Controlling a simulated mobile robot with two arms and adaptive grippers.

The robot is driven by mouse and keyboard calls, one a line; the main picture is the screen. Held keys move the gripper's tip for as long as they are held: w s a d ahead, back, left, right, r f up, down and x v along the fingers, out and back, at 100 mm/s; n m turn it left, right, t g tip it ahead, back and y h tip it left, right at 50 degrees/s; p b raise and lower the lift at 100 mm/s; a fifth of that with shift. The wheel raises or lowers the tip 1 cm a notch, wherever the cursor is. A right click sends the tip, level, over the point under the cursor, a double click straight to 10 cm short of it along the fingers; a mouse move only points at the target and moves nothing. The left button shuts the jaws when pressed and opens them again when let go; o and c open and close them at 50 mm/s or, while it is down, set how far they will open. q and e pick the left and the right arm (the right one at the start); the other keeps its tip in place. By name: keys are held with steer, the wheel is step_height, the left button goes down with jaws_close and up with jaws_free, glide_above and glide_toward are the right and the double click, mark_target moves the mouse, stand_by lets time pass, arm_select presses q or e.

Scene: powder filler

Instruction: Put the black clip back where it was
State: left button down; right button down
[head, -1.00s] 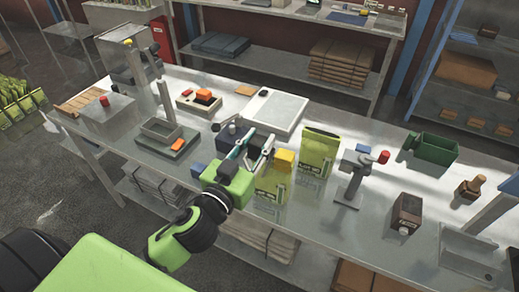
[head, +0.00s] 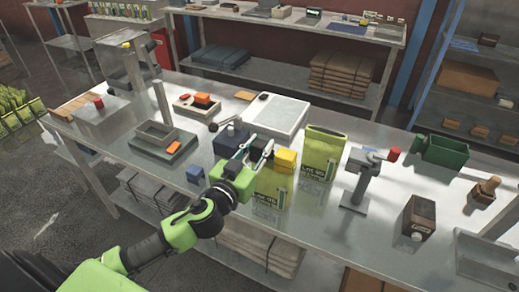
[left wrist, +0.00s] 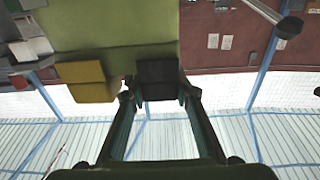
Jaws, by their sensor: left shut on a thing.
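My left gripper (head: 258,150) is over the middle of the table, beside a green bag (head: 272,187) with a yellow clip (head: 285,159) on its top edge. In the left wrist view the fingers are closed on the black clip (left wrist: 158,78), one fingertip on each side of it. There the yellow clip (left wrist: 86,80) is just left of it, and the green bag (left wrist: 100,30) fills the upper left. The black clip overlaps the bag's edge in that view; I cannot tell whether they touch. My right gripper is out of view.
A second green bag (head: 322,150) stands right of the gripper, with a grey stand (head: 358,180) beyond it. A dark blue box (head: 229,142) is just behind the fingers. A small blue block (head: 195,174) lies left, and a white-topped plate (head: 277,115) lies behind.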

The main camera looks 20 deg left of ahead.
arm_select(q)
steer(key=c, duration=1.8)
jaws_free()
steer(key=shift+r, duration=0.1)
steer(key=shift+o, duration=0.8)
steer(key=shift+r, duration=0.1)
